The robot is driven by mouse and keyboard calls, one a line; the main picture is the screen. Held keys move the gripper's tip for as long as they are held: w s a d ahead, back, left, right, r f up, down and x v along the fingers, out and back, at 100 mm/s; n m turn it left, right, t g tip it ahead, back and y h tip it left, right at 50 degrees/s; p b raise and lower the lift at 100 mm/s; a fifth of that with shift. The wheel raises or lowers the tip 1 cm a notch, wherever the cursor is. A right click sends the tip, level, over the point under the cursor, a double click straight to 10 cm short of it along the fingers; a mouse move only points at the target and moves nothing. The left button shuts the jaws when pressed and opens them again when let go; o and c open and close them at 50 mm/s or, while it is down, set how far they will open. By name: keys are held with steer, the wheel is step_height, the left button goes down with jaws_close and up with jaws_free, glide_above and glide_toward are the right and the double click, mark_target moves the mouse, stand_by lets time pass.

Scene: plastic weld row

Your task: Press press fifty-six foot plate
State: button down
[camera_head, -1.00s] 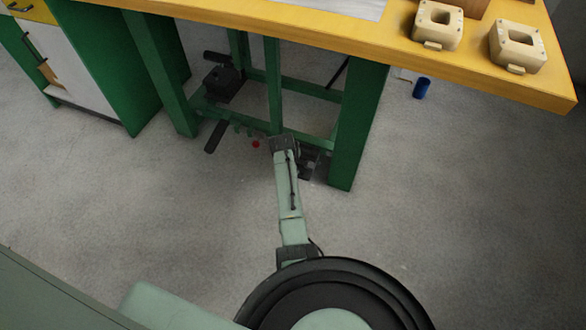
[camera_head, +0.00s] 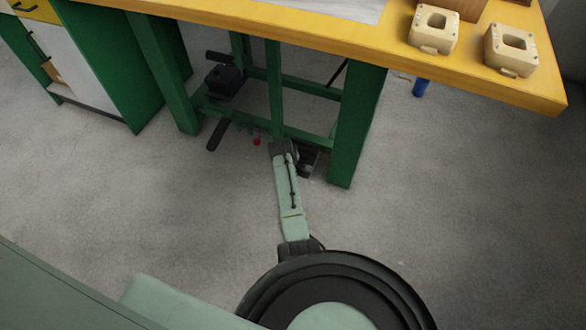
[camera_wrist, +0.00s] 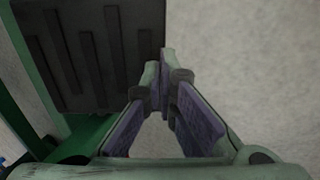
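A black ribbed plate (camera_wrist: 92,48), which looks like the foot plate, fills the upper left of the wrist view beside green framework. My gripper (camera_wrist: 164,62) points past its right edge, with the two fingertips brought together and nothing visible between them. I cannot tell whether the fingers touch the plate. In the head view my arm reaches down to the foot of the green bench frame. A dark part (camera_head: 309,160) shows just right of the arm's end there, partly hidden by it. The fingertips are hidden in that view.
The yellow bench top (camera_head: 290,38) overhangs the area, with a green leg (camera_head: 356,130) right of my arm. Black pedal-like parts (camera_head: 217,135) and a red knob (camera_head: 257,142) sit left. Two cream blocks (camera_head: 433,29) rest on top. A blue object (camera_head: 421,88) stands behind. Floor is clear at right.

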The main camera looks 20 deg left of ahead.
steer(key=s+f+p+v, duration=0.1)
steer(key=s+p+v, duration=0.1)
steer(key=p+v, duration=1)
steer(key=shift+s+r+p, duration=0.15)
steer(key=shift+s+p, duration=0.25)
steer(key=shift+p, duration=0.3)
